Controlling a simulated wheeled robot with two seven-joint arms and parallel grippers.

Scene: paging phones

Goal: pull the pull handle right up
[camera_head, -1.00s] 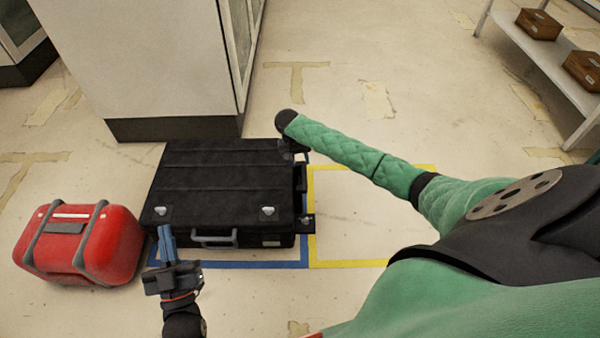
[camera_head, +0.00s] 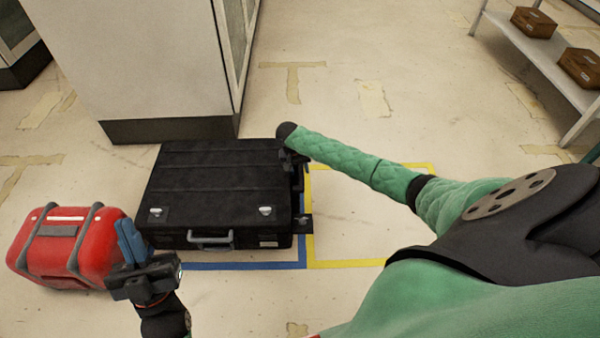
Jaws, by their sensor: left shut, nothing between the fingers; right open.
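A black case (camera_head: 215,180) lies flat on the floor, with two silver latches and a grey handle (camera_head: 210,241) on its front side. My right arm reaches over from the right, and its wrist is at the case's right edge. My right gripper (camera_head: 299,178) is dark against the dark case side, partly hidden below the wrist, and open. I cannot make out a right-side pull handle or whether the fingers touch it. My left gripper (camera_head: 131,238), with blue fingers, is shut and empty, left of the case's front left corner and in front of the red case.
A red case (camera_head: 65,245) with grey straps stands left of the black case. A white cabinet (camera_head: 155,60) stands behind. Blue and yellow tape (camera_head: 345,263) marks the floor. A shelf with brown boxes (camera_head: 533,22) is at the far right. Floor beyond my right arm is clear.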

